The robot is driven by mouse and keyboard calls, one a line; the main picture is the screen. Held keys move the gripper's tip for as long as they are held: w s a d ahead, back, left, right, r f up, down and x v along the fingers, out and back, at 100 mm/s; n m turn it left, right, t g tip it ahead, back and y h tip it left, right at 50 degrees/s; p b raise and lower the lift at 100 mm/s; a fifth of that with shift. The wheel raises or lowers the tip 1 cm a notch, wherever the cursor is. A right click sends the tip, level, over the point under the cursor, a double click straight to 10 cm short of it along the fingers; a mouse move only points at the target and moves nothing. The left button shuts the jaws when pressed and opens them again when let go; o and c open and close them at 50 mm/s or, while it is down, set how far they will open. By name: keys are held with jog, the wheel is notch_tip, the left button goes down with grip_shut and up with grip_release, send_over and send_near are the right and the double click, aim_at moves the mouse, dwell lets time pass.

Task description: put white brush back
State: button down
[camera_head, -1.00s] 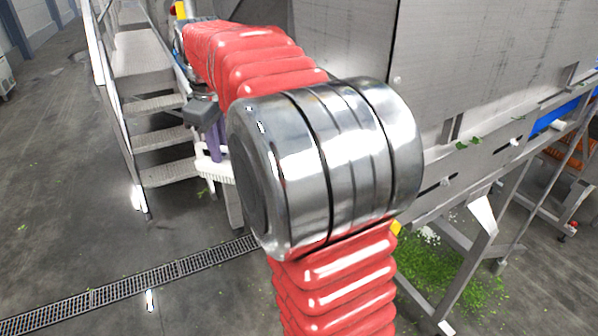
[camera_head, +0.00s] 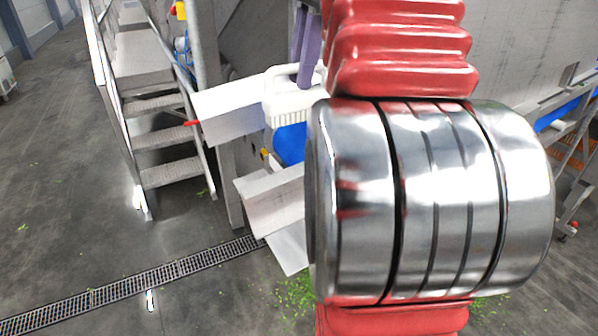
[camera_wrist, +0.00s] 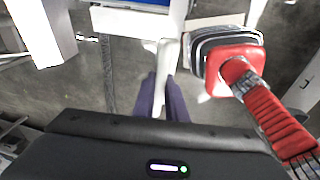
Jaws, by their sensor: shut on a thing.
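The white brush (camera_head: 289,108) is in my gripper (camera_head: 306,62), held up off the floor, left of my arm's large metal joint in the head view. It has a white looped handle and a row of white bristles facing down. The purple fingers are closed on its handle. In the wrist view the fingers (camera_wrist: 160,98) stand on either side of the white handle (camera_wrist: 163,62). My arm's metal joint covers whatever is right of the brush. No holder for the brush can be made out for sure.
Behind and below the brush are a white panel (camera_head: 230,108), a blue part (camera_head: 290,143) and a pale metal trough end (camera_head: 272,203). Metal stairs (camera_head: 165,140) stand at left. A floor drain (camera_head: 130,285) crosses open floor at lower left.

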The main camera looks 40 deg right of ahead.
aim_at(304, 119)
jog(key=shift+s+r, duration=0.15)
jog(key=shift+s, duration=0.05)
jog(key=shift+f, duration=2.95)
jog(key=shift+f, duration=0.1)
jog(key=shift+f, duration=2)
jog(key=shift+f, duration=0.2)
jog(key=c, duration=1.8)
grip_release()
